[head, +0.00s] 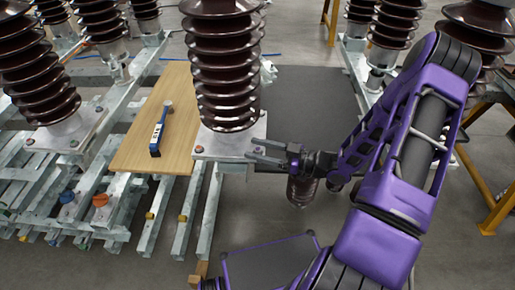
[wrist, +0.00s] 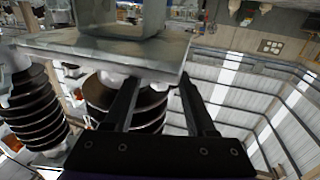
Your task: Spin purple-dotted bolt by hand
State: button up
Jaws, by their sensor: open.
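The central brown ribbed insulator (head: 226,75) stands upright on a pale square metal base plate (head: 225,146). A small bolt head (head: 199,149) shows at the plate's front left corner; its colour is too small to be sure of. I cannot make out a clear purple dot on any bolt. My gripper (head: 250,149) is open at the plate's front right corner, its two fingers pointing left. In the wrist view my gripper (wrist: 160,82) has its fingers apart near the edge of a metal plate (wrist: 60,43).
A wooden board (head: 180,105) left of the insulator bears a blue-and-white tool (head: 159,132). Other insulators (head: 35,75) stand on galvanised frames at left and back right. A dark mat (head: 305,100) lies behind my arm. Open grey floor shows at front left.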

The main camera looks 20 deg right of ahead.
jog(key=shift+a, duration=0.1)
grip_shut()
jog(key=shift+m+t, duration=0.3)
jog(key=shift+t, duration=0.1)
